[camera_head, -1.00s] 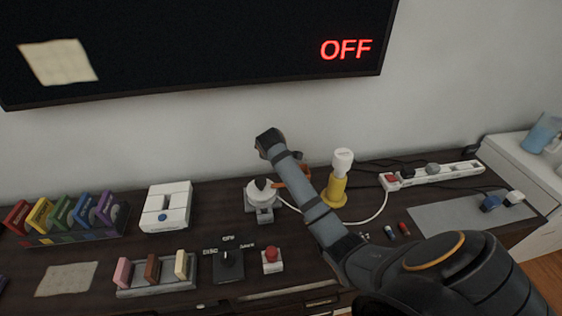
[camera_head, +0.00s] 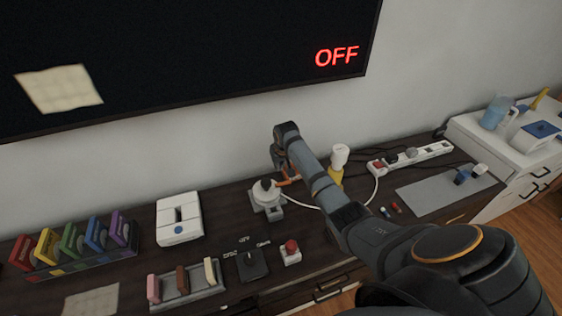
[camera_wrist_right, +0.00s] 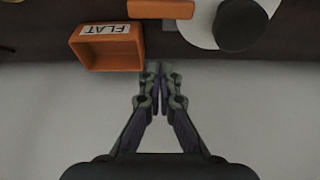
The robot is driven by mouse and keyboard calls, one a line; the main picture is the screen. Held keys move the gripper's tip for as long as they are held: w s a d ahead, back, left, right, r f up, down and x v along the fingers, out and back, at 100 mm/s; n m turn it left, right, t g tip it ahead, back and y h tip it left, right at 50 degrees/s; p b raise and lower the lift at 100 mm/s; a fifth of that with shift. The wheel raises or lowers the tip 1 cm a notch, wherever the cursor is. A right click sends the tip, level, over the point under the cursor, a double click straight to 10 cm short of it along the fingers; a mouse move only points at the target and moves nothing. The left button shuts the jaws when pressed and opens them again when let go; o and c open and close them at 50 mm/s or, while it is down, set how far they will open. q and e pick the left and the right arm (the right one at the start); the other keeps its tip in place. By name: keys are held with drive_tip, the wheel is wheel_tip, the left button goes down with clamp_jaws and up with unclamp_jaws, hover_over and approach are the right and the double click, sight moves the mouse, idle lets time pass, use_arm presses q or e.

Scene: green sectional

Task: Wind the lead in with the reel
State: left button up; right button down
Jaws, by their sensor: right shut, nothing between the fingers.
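The reel (camera_head: 266,198) is a white round drum on a pale base, with a dark knob on top, standing at the middle of the dark cabinet top. The white lead (camera_head: 302,206) runs from it to the right, passing behind my right arm. In the right wrist view the white disc (camera_wrist_right: 205,28) with its dark knob (camera_wrist_right: 240,24) is at the top right, beside an orange bar (camera_wrist_right: 160,9). My right gripper (camera_wrist_right: 160,78) is shut and empty, apart from the disc and below the orange bar. In the head view its fingers are largely hidden. My left gripper is out of view.
An orange open box labelled FLAT (camera_wrist_right: 107,46) lies close left of the fingertips. A yellow and white upright item (camera_head: 338,160) and a power strip (camera_head: 410,157) stand to the right. A red button (camera_head: 290,251) and a dial (camera_head: 251,264) are in front.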

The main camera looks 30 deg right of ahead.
sight(271, 189)
drive_tip(key=x, duration=0.2)
drive_tip(key=shift+f, duration=0.35)
drive_tip(key=s+p, duration=0.2)
drive_tip(key=s, duration=0.1)
drive_tip(key=shift+s+a+r, duration=0.1)
drive_tip(key=shift+a+r, duration=0.1)
drive_tip(key=shift+a, duration=0.2)
drive_tip(key=shift+s, duration=0.25)
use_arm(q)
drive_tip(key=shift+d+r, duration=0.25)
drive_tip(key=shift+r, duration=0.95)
use_arm(e)
drive_tip(key=shift+a+f, duration=0.1)
drive_tip(key=shift+f, duration=0.05)
drive_tip(key=shift+s+p, duration=0.15)
drive_tip(key=shift+p, duration=0.45)
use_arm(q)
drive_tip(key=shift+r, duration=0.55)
use_arm(e)
drive_tip(key=shift+s+m, duration=0.1)
drive_tip(key=shift+m, duration=0.3)
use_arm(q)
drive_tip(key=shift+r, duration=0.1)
